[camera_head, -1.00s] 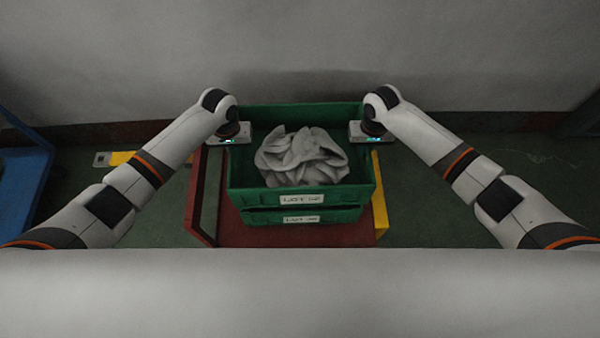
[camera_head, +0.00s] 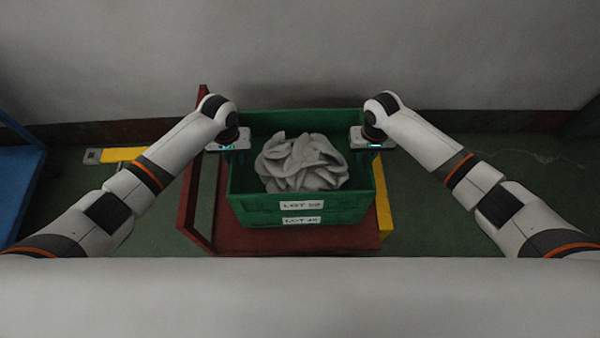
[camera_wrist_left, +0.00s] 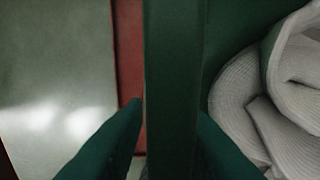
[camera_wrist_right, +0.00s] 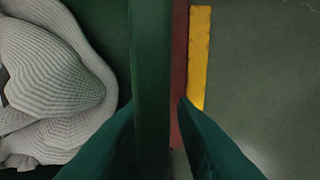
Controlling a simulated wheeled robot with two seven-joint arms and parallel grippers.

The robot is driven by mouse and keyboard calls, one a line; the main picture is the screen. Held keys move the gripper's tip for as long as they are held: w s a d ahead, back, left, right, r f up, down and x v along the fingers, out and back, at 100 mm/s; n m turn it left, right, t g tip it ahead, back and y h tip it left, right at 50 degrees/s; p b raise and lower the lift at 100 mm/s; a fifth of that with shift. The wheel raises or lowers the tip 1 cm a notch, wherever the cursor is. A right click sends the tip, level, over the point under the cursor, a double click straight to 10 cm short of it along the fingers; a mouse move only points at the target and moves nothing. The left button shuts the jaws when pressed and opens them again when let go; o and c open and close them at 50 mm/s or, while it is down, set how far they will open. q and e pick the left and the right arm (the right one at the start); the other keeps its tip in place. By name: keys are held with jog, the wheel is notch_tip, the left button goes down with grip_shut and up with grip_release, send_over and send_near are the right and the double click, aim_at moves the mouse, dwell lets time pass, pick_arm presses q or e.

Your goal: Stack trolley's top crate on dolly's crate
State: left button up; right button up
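The green top crate (camera_head: 250,202) holds crumpled pale grey socks (camera_head: 302,163) and has a white LOT label on its front. A second green crate (camera_head: 345,219), also labelled, is directly under it on a red platform (camera_head: 300,242). The crates look lined up; I cannot tell whether they touch. My left gripper (camera_head: 236,152) is shut on the top crate's left wall, which runs between its fingers in the left wrist view (camera_wrist_left: 172,60). My right gripper (camera_head: 367,152) is shut on the right wall, also seen between the fingers in the right wrist view (camera_wrist_right: 152,60).
A red upright frame (camera_head: 188,205) rises at the platform's left side. Yellow pieces show at the right (camera_head: 383,205) and at the left on the floor (camera_head: 122,155). A blue structure (camera_head: 22,185) stands at far left. A grey wall closes the back. The green floor at right is clear.

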pick_arm(q)
jog(key=shift+o, duration=0.2)
jog(key=shift+d, duration=0.1)
pick_arm(e)
jog(key=shift+o, duration=0.2)
jog(key=shift+a, duration=0.1)
pick_arm(q)
jog(key=shift+r, duration=0.15)
jog(key=shift+r, duration=0.3)
notch_tip(320, 180, up, 11)
pick_arm(e)
jog(key=shift+r, duration=0.1)
pick_arm(q)
jog(key=shift+r, duration=0.1)
pick_arm(e)
jog(key=shift+r, duration=0.2)
notch_tip(320, 180, up, 12)
jog(key=shift+f, duration=0.25)
